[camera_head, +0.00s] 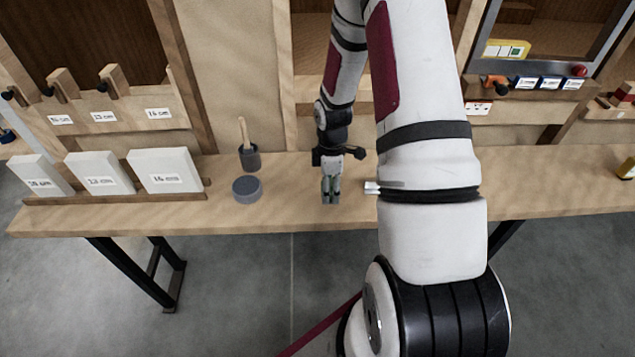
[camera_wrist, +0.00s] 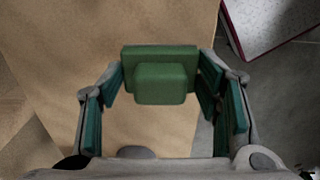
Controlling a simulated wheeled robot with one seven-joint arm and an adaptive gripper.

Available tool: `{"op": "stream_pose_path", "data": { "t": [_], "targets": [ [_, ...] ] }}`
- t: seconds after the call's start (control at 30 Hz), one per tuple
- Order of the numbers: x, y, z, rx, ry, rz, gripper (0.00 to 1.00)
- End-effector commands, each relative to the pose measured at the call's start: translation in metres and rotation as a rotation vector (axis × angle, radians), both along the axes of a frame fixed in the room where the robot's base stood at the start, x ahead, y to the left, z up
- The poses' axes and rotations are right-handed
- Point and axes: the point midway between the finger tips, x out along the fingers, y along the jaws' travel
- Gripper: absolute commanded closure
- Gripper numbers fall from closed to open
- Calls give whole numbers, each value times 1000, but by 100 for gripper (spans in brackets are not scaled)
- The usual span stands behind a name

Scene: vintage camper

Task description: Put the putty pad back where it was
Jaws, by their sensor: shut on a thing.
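My gripper (camera_head: 331,197) points down over the wooden bench (camera_head: 290,215), near its front edge. In the wrist view, my gripper (camera_wrist: 161,76) is shut on a green block with a wider flat plate, which I take to be the putty pad (camera_wrist: 160,84). The pad sits between the two fingertips, with a finger on each side. In the head view only a little green shows between the fingers, and I cannot tell whether the pad touches the bench.
A grey round disc (camera_head: 247,189) and a dark cup with a wooden-handled tool (camera_head: 250,158) stand left of my gripper. White labelled blocks (camera_head: 166,170) stand in a wooden rack further left. A shelf with small boxes (camera_head: 540,84) is at the upper right. Bench around my gripper is mostly clear.

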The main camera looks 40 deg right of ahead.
Motion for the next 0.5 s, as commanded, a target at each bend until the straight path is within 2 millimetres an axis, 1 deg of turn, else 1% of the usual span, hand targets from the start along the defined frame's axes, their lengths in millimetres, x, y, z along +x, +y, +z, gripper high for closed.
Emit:
{"op": "stream_pose_path", "data": {
  "t": [0.03, 0.1, 0.2, 0.43, 0.47, 0.5],
  "targets": [
    [13, 0, -2, 0, -1, 3, 72],
    [27, -2, -3, 0, -2, 2, 72],
    [42, -2, -4, 1, -1, 2, 72],
    [59, -4, -6, 1, -1, 2, 72],
    [62, -4, -7, 1, 0, 2, 72],
    [59, -4, -15, 2, 3, 1, 72]
  ]
}}
